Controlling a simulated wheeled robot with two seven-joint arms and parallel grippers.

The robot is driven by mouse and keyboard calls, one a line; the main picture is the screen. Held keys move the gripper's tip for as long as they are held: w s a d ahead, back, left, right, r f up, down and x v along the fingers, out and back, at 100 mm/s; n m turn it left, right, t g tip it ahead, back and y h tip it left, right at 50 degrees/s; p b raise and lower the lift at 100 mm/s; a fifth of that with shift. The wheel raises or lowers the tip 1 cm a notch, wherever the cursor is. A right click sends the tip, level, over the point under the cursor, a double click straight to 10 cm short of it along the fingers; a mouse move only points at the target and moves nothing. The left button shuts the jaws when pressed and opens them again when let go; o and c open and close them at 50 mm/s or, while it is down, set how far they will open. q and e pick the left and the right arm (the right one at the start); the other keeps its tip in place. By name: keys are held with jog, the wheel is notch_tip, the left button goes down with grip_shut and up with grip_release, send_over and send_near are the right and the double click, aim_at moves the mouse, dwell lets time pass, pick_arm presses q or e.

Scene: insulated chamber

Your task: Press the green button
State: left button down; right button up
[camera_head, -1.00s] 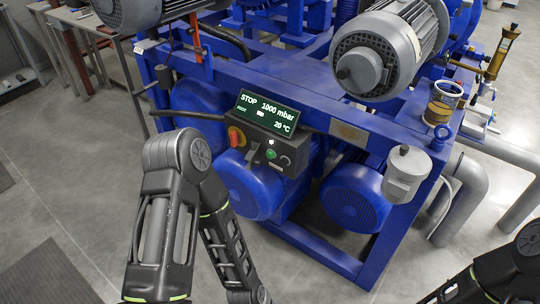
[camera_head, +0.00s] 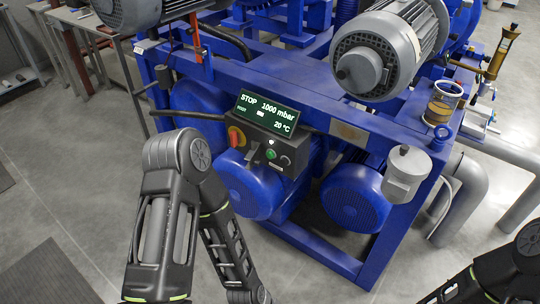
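The green button (camera_head: 271,154) is a small round button on the dark control box (camera_head: 280,162) at the front of the blue machine. A red and yellow rotary switch (camera_head: 236,137) sits to its left, and a dark knob (camera_head: 285,160) to its right. The display (camera_head: 267,112) above reads STOP, 1000 mbar, 20 °C. My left arm stands in front, left of and below the box, apart from the button; its gripper lies at or below the bottom edge and its fingers do not show. My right arm shows at the lower right corner; its gripper is not visible.
The blue machine frame (camera_head: 300,98) fills the middle, with a grey motor (camera_head: 390,50) on top. A grey canister (camera_head: 407,173) hangs at its right front corner. Pipes (camera_head: 462,195) run at the right. Grey floor (camera_head: 80,180) is open at the left and in front.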

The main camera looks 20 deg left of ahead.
dwell(0.6)
grip_shut()
dwell(1.5)
